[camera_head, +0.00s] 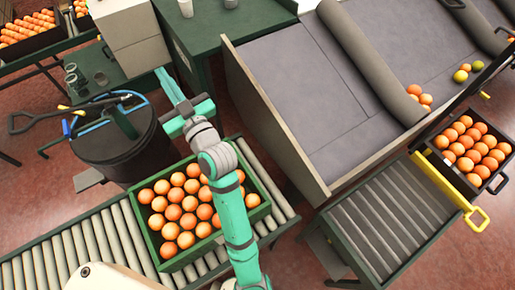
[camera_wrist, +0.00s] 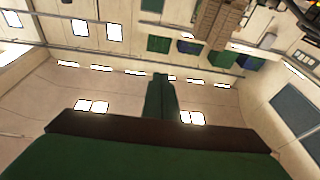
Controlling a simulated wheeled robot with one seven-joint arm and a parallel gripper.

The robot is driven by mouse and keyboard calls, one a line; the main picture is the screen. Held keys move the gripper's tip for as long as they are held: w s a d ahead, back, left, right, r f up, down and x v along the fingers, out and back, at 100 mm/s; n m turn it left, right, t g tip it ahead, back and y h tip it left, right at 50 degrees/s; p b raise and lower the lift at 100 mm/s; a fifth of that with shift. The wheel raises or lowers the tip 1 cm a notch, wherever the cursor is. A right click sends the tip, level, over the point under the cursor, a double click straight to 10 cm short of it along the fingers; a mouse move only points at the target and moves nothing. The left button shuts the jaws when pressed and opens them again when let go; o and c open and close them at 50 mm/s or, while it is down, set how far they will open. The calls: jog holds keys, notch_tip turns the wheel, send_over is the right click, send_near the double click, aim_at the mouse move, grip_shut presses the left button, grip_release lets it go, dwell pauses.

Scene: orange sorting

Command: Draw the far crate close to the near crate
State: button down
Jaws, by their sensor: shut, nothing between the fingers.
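A green crate (camera_head: 163,254) full of oranges stands on the left roller conveyor, partly hidden behind my arm. A dark crate (camera_head: 463,172) full of oranges stands at the right, beyond the end of the right roller table. I cannot tell for sure which one the task calls far. My gripper (camera_head: 163,73) is raised above and beyond the green crate, apart from both crates. It points up and away. In the wrist view my gripper's fingers (camera_wrist: 160,78) are together and empty, against walls and lit windows; no crate shows there.
The roller conveyor (camera_head: 82,245) has bare rollers left of the green crate. The right roller table (camera_head: 385,222) is empty, with a yellow handled bar (camera_head: 447,184) at its end. A large padded sorting table (camera_head: 320,95) lies between the crates. A dark barrel (camera_head: 125,150) stands left.

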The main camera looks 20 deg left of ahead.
jog(key=s+a+f+n+g, duration=0.1)
jog(key=s+a+n+g, duration=0.4)
jog(key=a+n+g, duration=0.35)
jog(key=d+f+n+g+h, duration=0.2)
jog(key=d+f+n+h, duration=0.25)
jog(key=f, duration=0.35)
jog(key=d+f+n+g+h, duration=0.25)
jog(key=d+f+h, duration=0.25)
jog(key=f, duration=0.4)
jog(key=w+d+f+h, duration=0.2)
jog(key=d, duration=0.6)
jog(key=w+d+f+h, duration=0.2)
jog(key=d+h, duration=0.1)
jog(key=d, duration=0.4)
jog(key=w+d+f+n+t+h, duration=0.1)
jog(key=w+d+f+h, duration=0.1)
jog(key=d, duration=0.6)
jog(key=shift+d+h, duration=0.3)
jog(key=shift+h, duration=0.25)
jog(key=shift+w, duration=0.1)
